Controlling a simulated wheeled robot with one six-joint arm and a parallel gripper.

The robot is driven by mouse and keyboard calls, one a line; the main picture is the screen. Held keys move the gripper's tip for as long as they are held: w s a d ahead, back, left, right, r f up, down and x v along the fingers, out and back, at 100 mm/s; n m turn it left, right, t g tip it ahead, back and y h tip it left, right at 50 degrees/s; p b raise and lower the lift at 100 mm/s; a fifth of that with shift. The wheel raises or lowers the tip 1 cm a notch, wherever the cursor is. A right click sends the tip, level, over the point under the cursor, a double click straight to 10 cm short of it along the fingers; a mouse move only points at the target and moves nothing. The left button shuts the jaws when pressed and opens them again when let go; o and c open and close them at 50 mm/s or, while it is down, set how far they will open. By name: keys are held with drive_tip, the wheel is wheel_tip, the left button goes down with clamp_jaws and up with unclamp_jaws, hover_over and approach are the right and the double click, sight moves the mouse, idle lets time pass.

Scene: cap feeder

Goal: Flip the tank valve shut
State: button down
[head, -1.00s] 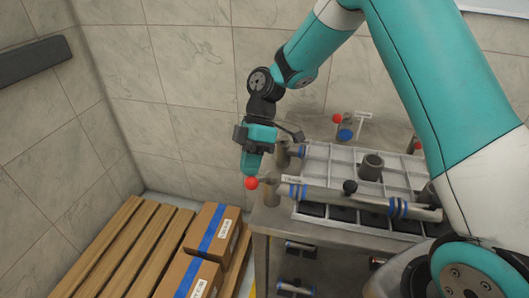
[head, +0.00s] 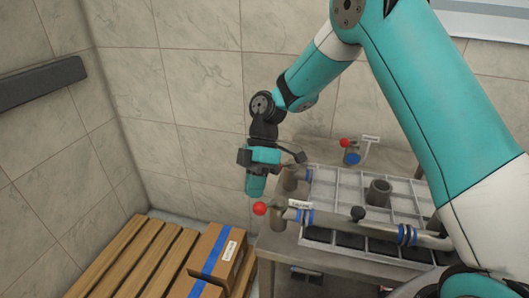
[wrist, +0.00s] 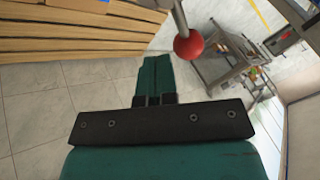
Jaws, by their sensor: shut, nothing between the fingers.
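A valve lever with a red ball knob (head: 260,208) sticks out at the left end of a grey pipe (head: 333,220) with blue bands. A small white label (head: 299,204) stands by it; I cannot read it surely. In the wrist view the red knob (wrist: 188,45) sits on a metal rod, just right of my fingertips. My gripper (head: 254,193) points down, just above and slightly left of the knob. Its teal fingers (wrist: 154,60) are shut together with nothing between them. I cannot tell whether they touch the knob.
A second red-knobbed valve (head: 345,143) with a blue part and a tag stands at the back of the metal table (head: 285,243). A wooden pallet (head: 125,260) with cardboard boxes (head: 215,262) is lower left.

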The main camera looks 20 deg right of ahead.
drive_tip(key=w+f+p+v, duration=0.1)
drive_tip(key=w+p+v, duration=0.1)
drive_tip(key=v, duration=1)
drive_tip(key=shift+p, duration=0.7)
drive_tip(key=s+a+r+m+t, duration=0.2)
drive_tip(key=s+a+r+m, duration=0.4)
drive_tip(key=s+r, duration=0.45)
drive_tip(key=s+d+m+t, duration=0.2)
drive_tip(key=s+m, duration=0.4)
drive_tip(key=s, duration=1.1)
drive_tip(key=shift+f+t, duration=0.15)
drive_tip(key=shift+t, duration=0.45)
drive_tip(key=shift+s, duration=0.1)
